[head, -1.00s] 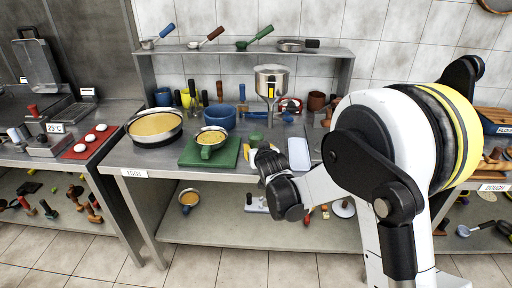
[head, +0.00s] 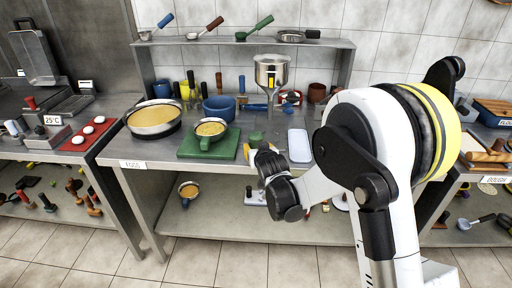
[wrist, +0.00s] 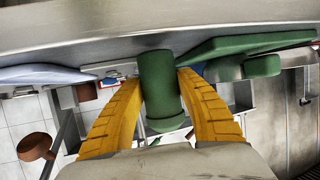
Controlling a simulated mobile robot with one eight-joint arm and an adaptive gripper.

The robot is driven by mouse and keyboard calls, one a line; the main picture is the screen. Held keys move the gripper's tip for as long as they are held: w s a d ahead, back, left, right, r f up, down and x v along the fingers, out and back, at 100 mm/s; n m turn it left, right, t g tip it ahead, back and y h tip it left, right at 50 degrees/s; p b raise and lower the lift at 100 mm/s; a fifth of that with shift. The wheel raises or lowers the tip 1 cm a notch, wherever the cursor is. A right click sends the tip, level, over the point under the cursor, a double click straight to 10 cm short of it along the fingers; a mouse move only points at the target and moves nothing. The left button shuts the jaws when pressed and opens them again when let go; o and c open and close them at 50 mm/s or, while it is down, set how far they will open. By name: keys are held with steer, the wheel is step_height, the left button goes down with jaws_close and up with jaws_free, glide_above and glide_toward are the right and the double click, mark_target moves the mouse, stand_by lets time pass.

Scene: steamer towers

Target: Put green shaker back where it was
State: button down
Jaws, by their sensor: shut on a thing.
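The green shaker (wrist: 160,88) is a dark green cylinder, held between the two yellow fingers of my gripper (wrist: 160,112) in the wrist view. My gripper is shut on it. In the head view the shaker's green top (head: 256,136) shows just past my gripper (head: 254,152), over the counter between the green board and the pale tray. My wrist hides most of it there. I cannot tell whether its base touches the counter.
The green board (head: 187,153) with a green pan (head: 210,129) is close on the left. The pale tray (head: 299,146) is close on the right. A funnel dispenser (head: 271,72), a blue pot (head: 219,108) and bottles stand behind. A shelf (head: 345,45) runs above.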

steer(key=shift+f, duration=0.4)
steer(key=c, duration=0.8)
jaws_free()
steer(key=shift+s, duration=0.1)
steer(key=v, duration=1.1)
steer(key=shift+s+d+r, duration=0.1)
steer(key=shift+s+r, duration=0.1)
steer(key=shift+s, duration=0.15)
